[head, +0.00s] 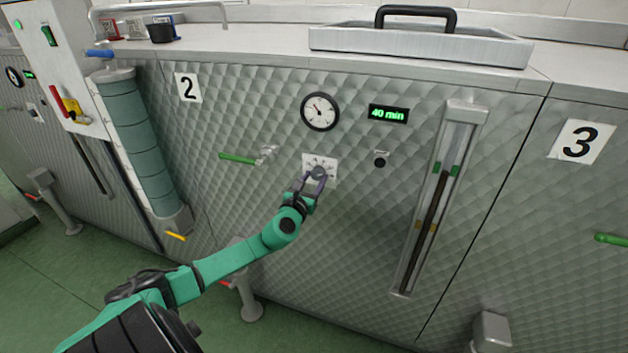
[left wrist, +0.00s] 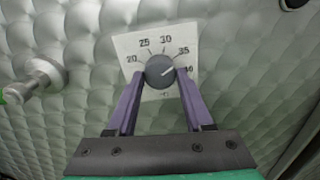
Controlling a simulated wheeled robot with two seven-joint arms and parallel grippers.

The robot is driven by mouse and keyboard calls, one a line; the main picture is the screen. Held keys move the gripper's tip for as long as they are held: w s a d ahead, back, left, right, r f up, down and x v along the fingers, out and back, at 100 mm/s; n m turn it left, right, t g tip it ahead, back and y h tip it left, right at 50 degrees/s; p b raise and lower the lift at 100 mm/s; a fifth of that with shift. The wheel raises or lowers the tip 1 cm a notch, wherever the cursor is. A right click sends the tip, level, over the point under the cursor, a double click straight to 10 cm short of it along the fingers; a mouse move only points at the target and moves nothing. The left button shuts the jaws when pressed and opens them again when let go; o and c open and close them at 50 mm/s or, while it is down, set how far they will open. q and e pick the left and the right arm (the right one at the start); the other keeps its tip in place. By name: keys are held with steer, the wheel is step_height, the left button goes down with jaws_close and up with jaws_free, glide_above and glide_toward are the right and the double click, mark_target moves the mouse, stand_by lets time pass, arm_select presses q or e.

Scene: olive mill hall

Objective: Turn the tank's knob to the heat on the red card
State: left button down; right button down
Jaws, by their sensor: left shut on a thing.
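The knob (left wrist: 160,70) is a round grey dial on a white scale plate (left wrist: 128,45) marked 20, 25, 30, 35 and 40. Its pale pointer line aims to the upper right, near the 35 mark. My left gripper (left wrist: 160,78) is shut on the knob, one purple finger on each side. In the head view the left gripper (head: 314,180) reaches the plate (head: 331,162) on the front of tank 2. A small red card (head: 111,29) stands on the tank top at the back left; its writing is too small to read. My right gripper is not in view.
Above the knob are a round gauge (head: 320,111) and a green "40 min" display (head: 388,114). A green-handled tap (head: 240,159) is left of the knob. A sight glass (head: 437,200) stands at the right. A handled lid (head: 420,44) lies on top.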

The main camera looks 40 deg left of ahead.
arm_select(q)
steer(key=shift+c, duration=1.4)
jaws_free()
steer(key=shift+s, duration=0.1)
steer(key=v, duration=1.4)
steer(key=shift+s, duration=0.2)
steer(key=shift+d, duration=0.1)
